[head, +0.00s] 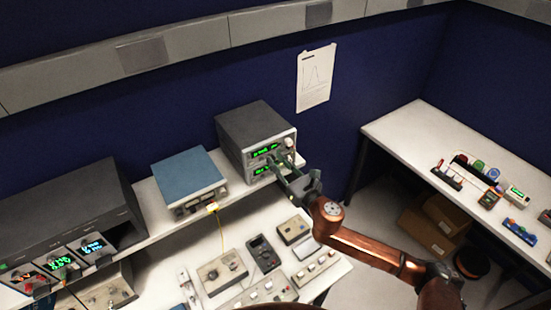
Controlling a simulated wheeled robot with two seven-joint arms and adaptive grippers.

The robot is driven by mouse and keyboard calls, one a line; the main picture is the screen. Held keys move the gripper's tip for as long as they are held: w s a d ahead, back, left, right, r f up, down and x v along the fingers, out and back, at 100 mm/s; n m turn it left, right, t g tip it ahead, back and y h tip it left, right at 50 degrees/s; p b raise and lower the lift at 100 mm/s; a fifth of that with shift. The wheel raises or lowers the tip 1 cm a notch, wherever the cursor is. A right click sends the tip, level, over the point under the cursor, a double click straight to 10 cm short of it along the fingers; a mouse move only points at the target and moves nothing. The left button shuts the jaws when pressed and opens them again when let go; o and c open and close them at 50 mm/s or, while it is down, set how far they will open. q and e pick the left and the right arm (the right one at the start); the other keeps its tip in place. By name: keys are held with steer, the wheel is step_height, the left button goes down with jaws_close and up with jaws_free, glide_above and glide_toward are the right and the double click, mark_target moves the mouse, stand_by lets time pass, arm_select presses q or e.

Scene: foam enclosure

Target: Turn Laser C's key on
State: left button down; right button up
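A grey box instrument (256,128) with two green readouts stands on the shelf against the back wall. My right gripper (279,162) is at its front panel, its fingers overlapping the panel's lower right part. I cannot tell whether the fingers touch it or hold a control there. Any key behind the fingers is hidden. No label reading Laser C is legible, so I cannot tell which unit that is. A dark rack (70,212) at the left carries three modules with orange, green and blue readouts. My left gripper is out of view.
A blue-topped box (187,175) with a yellow cable sits on the shelf left of the grey instrument. Below, the white bench holds a dark handheld meter (263,253) and several control boxes. A side table (412,130) with small items stands at the right, cardboard boxes (430,236) underneath.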

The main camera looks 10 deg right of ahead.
steer(key=shift+w+a, duration=0.15)
steer(key=shift+w, duration=0.35)
jaws_close()
